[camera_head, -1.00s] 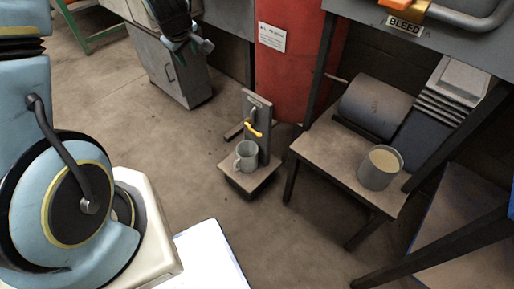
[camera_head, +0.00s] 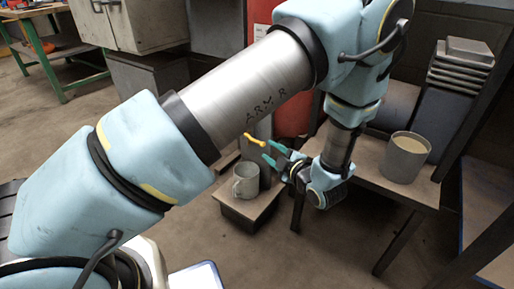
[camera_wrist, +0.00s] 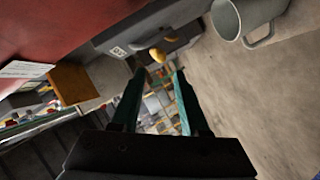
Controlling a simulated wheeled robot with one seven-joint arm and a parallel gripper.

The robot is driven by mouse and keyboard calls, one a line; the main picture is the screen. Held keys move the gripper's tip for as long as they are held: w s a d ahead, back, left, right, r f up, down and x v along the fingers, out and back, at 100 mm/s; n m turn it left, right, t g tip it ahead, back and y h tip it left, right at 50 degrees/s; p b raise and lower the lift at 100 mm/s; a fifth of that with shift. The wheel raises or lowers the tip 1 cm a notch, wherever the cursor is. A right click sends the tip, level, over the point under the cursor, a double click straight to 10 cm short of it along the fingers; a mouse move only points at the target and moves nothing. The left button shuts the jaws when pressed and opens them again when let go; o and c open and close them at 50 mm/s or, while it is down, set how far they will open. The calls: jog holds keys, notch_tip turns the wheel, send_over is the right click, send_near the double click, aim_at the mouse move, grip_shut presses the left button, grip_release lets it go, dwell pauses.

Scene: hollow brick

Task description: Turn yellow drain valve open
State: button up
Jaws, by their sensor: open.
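The yellow drain valve handle (camera_head: 254,140) sticks out from a grey upright post above a small low stand. In the wrist view the yellow handle (camera_wrist: 158,56) shows just beyond my fingertips, between them or nearly so. My gripper (camera_head: 271,155) has green fingers and is open and empty, close to the right of the handle in the head view. The fingers also show apart in the wrist view (camera_wrist: 159,75). I see no contact with the handle. A grey mug (camera_head: 246,181) stands on the low stand below the valve. My arm hides part of the post.
A small table (camera_head: 375,180) with a beige-filled container (camera_head: 406,157) stands to the right, close to my wrist. A red cylinder (camera_head: 290,110) stands behind the valve. The mug (camera_wrist: 248,20) is at the upper right in the wrist view. Floor at the front is clear.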

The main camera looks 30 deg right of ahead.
jog(key=b+x, duration=0.2)
jog(key=x, duration=0.8)
jog(key=shift+c, duration=0.4)
jog(key=shift+s, duration=0.1)
grip_shut()
jog(key=shift+a, duration=0.1)
dwell(0.6)
